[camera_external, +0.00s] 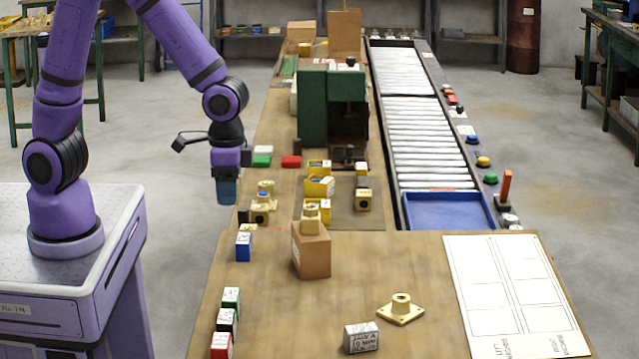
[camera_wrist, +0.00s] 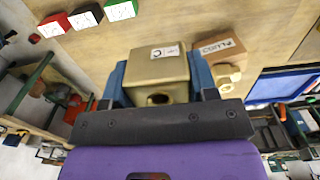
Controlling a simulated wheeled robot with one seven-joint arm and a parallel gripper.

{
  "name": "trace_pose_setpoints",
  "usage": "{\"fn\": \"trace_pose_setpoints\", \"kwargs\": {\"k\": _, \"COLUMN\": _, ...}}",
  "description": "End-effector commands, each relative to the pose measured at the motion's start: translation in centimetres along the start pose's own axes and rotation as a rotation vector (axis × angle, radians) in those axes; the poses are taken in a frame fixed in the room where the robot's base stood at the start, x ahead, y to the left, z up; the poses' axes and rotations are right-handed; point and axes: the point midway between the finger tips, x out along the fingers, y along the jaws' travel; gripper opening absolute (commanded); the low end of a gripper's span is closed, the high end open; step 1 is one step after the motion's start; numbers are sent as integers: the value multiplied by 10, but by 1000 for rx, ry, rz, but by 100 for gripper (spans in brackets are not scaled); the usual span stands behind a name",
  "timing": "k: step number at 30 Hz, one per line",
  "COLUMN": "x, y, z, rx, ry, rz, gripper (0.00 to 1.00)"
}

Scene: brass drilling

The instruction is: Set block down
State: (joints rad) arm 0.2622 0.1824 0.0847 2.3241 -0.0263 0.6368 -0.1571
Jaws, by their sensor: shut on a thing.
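In the wrist view, my gripper (camera_wrist: 158,82) has its two blue fingers closed on the sides of a brass-coloured block (camera_wrist: 157,64). The block has a white label on one face and a round hole in another. In the outside view, my gripper (camera_external: 227,193) hangs at the left edge of the wooden table (camera_external: 270,320), pointing down. The held block cannot be made out there, and I cannot tell its height over the table.
A blue block (camera_external: 243,247), a cardboard box (camera_external: 311,255) with a brass fitting on top, and green, black and red labelled blocks (camera_external: 227,320) stand nearby. A flanged brass piece (camera_external: 400,309) and a silver block (camera_external: 361,338) lie nearer. A green machine (camera_external: 313,105) stands behind.

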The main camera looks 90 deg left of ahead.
Motion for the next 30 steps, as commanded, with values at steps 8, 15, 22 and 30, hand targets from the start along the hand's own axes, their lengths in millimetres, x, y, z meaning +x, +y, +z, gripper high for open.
{"fn": "trace_pose_setpoints", "kwargs": {"k": 8, "x": 36, "y": -1, "z": -2, "rx": -1, "ry": -3, "rz": -1, "gripper": 8}}
{"fn": "trace_pose_setpoints", "kwargs": {"k": 15, "x": 73, "y": 0, "z": -2, "rx": -1, "ry": -3, "rz": -1, "gripper": 8}}
{"fn": "trace_pose_setpoints", "kwargs": {"k": 22, "x": 112, "y": -1, "z": -2, "rx": -2, "ry": -2, "rz": -1, "gripper": 8}}
{"fn": "trace_pose_setpoints", "kwargs": {"k": 30, "x": 138, "y": -1, "z": -2, "rx": -2, "ry": -1, "rz": -1, "gripper": 8}}
